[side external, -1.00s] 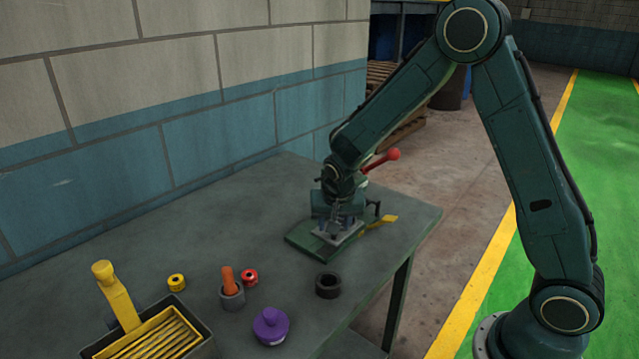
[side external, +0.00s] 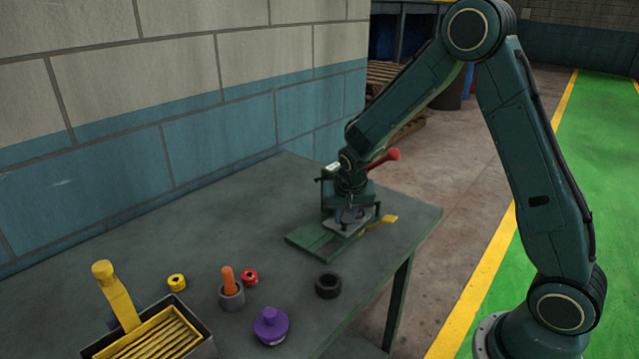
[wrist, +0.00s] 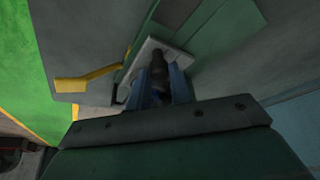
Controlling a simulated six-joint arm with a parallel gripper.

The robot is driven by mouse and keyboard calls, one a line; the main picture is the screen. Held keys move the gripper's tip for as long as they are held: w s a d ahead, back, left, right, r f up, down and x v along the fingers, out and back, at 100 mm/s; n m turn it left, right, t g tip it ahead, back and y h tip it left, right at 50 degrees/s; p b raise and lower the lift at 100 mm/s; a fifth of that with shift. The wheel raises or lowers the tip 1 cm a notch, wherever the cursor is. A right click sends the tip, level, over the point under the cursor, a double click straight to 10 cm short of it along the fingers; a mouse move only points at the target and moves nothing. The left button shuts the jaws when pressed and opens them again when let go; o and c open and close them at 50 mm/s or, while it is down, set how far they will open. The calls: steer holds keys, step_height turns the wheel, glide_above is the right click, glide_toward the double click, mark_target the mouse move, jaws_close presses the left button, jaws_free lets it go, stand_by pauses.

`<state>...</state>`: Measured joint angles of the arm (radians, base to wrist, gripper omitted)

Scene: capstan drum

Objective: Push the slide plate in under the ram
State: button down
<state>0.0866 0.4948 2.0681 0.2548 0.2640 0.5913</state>
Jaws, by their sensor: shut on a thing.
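The slide plate (side external: 338,228) is a light grey plate lying on a green base (side external: 308,238) near the table's far right edge. In the wrist view the plate (wrist: 142,55) lies beneath my fingers, with a dark upright knob (wrist: 158,68) on it. My gripper (side external: 350,215) is low over the plate, its blue fingers (wrist: 163,88) shut on the knob. A red-ended lever (side external: 385,157) sticks up behind my wrist. The ram is hidden behind my arm, so I cannot tell how the plate lies under it.
A yellow piece (side external: 380,224) lies right of the base. A black ring (side external: 328,285), a purple knobbed object (side external: 270,325), a grey cup with an orange handle (side external: 231,293), red and yellow rings and a yellow-handled tray (side external: 150,335) stand nearer. The table's left middle is clear.

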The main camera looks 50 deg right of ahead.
steer(key=shift+d, duration=0.3)
steer(key=c, duration=1.3)
jaws_free()
steer(key=shift+o, duration=0.2)
steer(key=shift+s, duration=0.1)
